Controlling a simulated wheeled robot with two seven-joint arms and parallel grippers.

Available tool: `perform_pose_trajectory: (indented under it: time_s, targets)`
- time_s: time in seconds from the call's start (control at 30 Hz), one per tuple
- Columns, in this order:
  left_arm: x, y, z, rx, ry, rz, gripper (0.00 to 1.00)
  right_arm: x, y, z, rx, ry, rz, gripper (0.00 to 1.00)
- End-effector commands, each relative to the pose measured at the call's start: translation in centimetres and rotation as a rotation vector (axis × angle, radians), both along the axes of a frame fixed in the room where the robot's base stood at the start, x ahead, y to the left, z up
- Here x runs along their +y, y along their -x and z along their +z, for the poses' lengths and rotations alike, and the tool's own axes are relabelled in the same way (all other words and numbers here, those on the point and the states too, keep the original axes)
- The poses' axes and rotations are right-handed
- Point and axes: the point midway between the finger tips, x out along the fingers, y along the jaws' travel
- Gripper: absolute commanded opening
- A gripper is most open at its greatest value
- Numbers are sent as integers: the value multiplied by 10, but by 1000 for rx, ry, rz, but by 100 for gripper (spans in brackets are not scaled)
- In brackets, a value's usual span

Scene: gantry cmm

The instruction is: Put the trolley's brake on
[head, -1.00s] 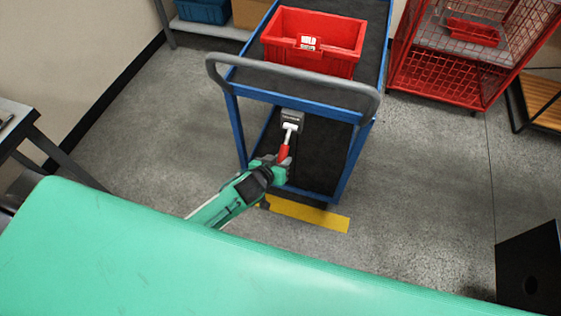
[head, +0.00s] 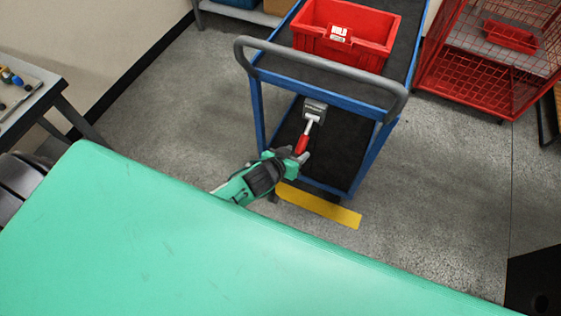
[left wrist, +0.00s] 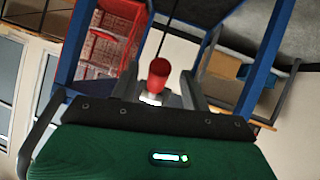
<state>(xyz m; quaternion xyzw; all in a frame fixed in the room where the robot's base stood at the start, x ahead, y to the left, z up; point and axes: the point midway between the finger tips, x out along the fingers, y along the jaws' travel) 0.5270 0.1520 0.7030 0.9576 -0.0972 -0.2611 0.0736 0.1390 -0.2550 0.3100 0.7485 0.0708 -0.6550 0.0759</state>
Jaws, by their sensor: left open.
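The blue trolley (head: 257,108) stands ahead with a grey push handle (head: 320,68). In the left wrist view the red grip (left wrist: 158,72) shows between the two fingers (left wrist: 158,88). I cannot tell whether either finger touches it. My right gripper is not in view.
A red crate (head: 345,38) sits on the trolley's top deck. A yellow floor strip (head: 318,205) lies at the trolley's near end. A red mesh cage (head: 465,80) stands to the right, a bench (head: 40,98) to the left. Open grey floor (head: 190,110) lies left of the trolley.

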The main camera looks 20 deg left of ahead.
Motion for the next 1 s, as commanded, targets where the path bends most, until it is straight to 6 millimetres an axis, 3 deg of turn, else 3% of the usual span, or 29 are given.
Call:
perform_pose_trajectory:
  time_s: [0.3,0.5,1.0]
  targets:
    - [15,56,30,2,1,0,47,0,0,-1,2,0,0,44]
    - [22,79,44,1,-1,1,47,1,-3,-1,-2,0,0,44]
    - [25,90,52,-1,-1,1,47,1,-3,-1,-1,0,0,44]
